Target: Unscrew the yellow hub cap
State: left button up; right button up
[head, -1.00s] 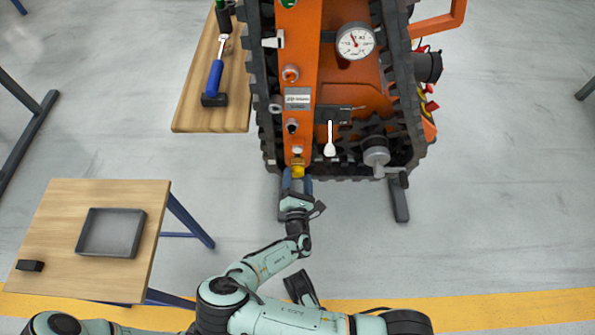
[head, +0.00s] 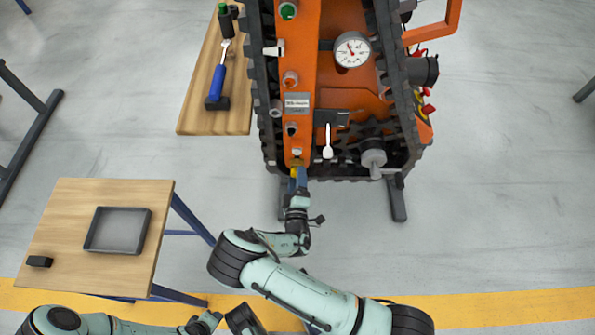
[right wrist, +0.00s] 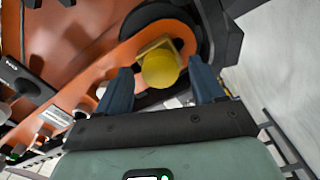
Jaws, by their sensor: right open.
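The yellow hub cap (right wrist: 160,70) sits on a squarish, duller yellow base at the rounded end of the orange side plate (right wrist: 100,75). In the head view the cap (head: 297,162) shows small at the near end of the tracked carrier (head: 337,90). My right gripper (right wrist: 160,66) is open, with one blue finger on each side of the cap. A gap shows between the cap and each finger, so they look apart. In the head view the right gripper (head: 298,178) is just in front of the cap.
The black track (head: 402,80) runs along the carrier, close to the cap. A gauge (head: 352,50) and a white-tipped lever (head: 328,142) are on it. A grey tray (head: 97,245) and a small black block (head: 39,261) lie on the left table. A blue-handled tool (head: 217,82) lies on the wooden board (head: 195,115).

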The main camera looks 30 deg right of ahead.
jog(key=m+p, duration=0.1)
jog(key=m, duration=1.2)
jog(key=shift+m, duration=0.4)
jog(key=c, duration=1)
jog(key=n, duration=0.9)
jog(key=shift+n, duration=0.4)
